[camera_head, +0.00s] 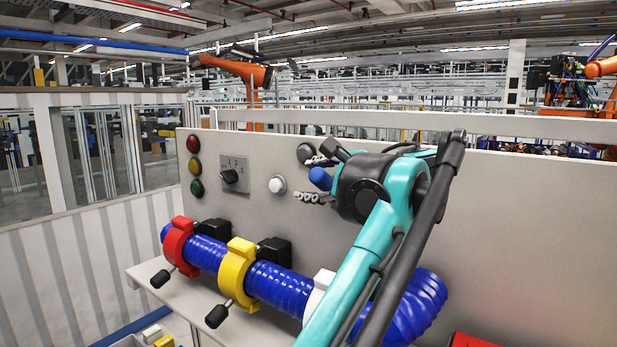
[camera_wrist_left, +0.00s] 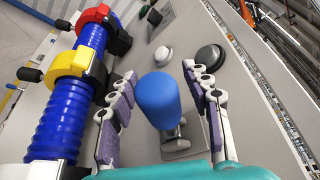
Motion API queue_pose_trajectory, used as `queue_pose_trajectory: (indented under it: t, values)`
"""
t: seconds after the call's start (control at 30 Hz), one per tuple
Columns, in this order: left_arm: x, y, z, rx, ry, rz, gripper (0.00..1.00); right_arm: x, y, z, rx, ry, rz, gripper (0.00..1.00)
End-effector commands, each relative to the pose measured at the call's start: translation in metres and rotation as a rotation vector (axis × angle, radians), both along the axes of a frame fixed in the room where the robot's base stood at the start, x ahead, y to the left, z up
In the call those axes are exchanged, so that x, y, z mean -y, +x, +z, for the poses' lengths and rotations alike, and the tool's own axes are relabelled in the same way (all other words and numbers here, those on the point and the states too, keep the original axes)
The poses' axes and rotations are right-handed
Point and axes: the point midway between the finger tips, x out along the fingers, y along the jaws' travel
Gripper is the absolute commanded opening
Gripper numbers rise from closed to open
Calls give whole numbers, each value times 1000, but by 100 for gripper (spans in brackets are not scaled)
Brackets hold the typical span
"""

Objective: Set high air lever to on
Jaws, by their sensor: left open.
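A lever with a blue rounded handle (camera_head: 320,179) stands out from the grey panel; it also shows in the left wrist view (camera_wrist_left: 158,98), with a metal stem and base below. No label is readable, so I cannot tell if it is the high air lever or how it is set. My left gripper (camera_head: 303,178) is open at the panel. In the left wrist view its padded fingers (camera_wrist_left: 160,76) stand on either side of the blue handle, with gaps visible. The teal wrist hides part of the panel. My right gripper is not in view.
A white button (camera_head: 277,184) and a black round knob (camera_head: 306,152) are close to the gripper. A numbered rotary switch (camera_head: 231,176) is farther left. A blue hose (camera_head: 280,287) with red (camera_head: 178,242) and yellow (camera_head: 237,269) clamps runs below. The right panel is bare.

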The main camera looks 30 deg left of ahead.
Motion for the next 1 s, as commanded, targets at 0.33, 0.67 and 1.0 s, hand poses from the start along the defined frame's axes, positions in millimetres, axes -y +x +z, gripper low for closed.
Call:
queue_pose_trajectory:
  t: [0.33, 0.67, 1.0]
  values:
    - [-10, 5, -3, 0, -1, -1, 49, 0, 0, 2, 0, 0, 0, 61]
    - [-10, 5, -3, 0, 0, 0, 0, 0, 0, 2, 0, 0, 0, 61]
    - [-10, 4, -4, 8, -1, 0, 0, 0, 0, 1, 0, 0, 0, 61]
